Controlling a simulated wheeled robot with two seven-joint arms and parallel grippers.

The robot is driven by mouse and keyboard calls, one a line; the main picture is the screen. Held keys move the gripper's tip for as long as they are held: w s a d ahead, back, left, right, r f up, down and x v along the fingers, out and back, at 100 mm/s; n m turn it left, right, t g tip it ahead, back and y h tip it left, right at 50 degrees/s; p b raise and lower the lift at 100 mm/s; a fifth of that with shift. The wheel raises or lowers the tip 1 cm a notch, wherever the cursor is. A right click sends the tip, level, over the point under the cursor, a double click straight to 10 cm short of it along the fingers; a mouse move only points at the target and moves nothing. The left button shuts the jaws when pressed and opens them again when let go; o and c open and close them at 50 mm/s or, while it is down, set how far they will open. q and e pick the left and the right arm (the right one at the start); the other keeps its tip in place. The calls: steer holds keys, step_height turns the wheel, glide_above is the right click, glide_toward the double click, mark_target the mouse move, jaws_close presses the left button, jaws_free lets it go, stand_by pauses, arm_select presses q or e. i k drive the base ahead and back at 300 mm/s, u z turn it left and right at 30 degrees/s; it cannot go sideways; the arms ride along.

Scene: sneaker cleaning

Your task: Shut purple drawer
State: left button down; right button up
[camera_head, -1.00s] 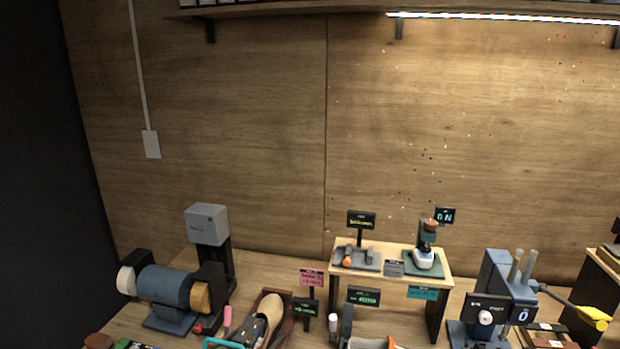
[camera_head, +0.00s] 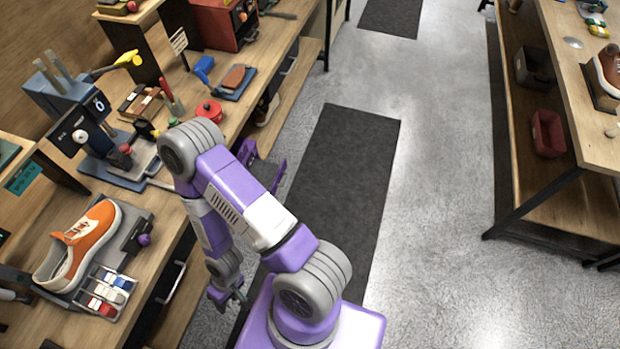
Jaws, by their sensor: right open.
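The purple drawer (camera_head: 279,174) sticks out from the front of the left workbench, just beyond my right arm's elbow. Its purple edges and dark inside show, so it stands open. My arm covers part of its near side. My right gripper (camera_head: 230,298) hangs low beside the bench front, nearer to me than the drawer and well apart from it. It is open and I see nothing between its fingers. My left gripper is out of view.
On the left bench (camera_head: 150,215) are an orange sneaker (camera_head: 85,240), a blue-grey press (camera_head: 75,105) and a red round tin (camera_head: 209,110). A dark mat (camera_head: 345,170) lies on the open floor. Another bench (camera_head: 590,140) with a lower shelf stands at right.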

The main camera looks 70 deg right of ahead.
mark_target(269, 174)
steer(key=z, duration=1.55)
steer(key=k, duration=1.2)
steer(key=z, duration=0.2)
steer(key=i, duration=0.4)
steer(key=z, duration=0.75)
steer(key=i, duration=1.1)
steer(key=u, duration=0.7)
steer(key=i, duration=0.7)
steer(key=u, duration=0.65)
